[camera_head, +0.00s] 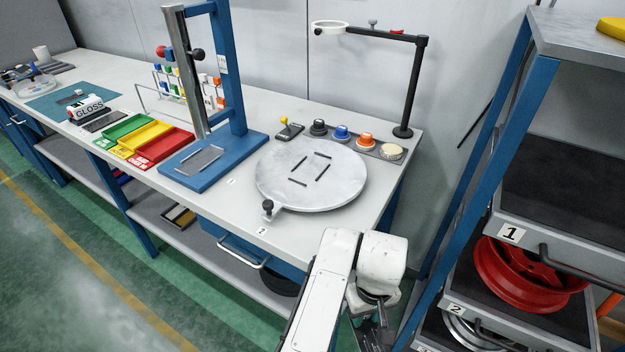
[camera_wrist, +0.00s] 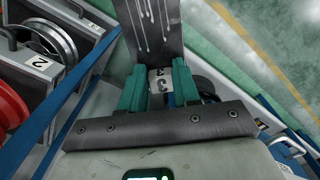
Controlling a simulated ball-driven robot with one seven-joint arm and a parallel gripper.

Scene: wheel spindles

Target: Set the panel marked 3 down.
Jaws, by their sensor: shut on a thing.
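The panel marked 3 (camera_wrist: 152,28) shows in the wrist view as a dark plate with pale drip-like streaks and a white label reading 3. It reaches away from my gripper (camera_wrist: 160,85) toward the top of the picture. My gripper's two teal fingers are shut on its labelled end. Beyond the panel is green floor. In the head view my white arm is at the bottom centre, off the bench's front right corner. The gripper end there is mostly cut off by the lower edge, and I cannot make out the panel.
A pale bench (camera_head: 245,222) holds a round slotted turntable (camera_head: 335,185), a blue stand (camera_head: 250,140), coloured trays (camera_head: 140,135), several knobs and a black ring-topped post (camera_head: 410,90).

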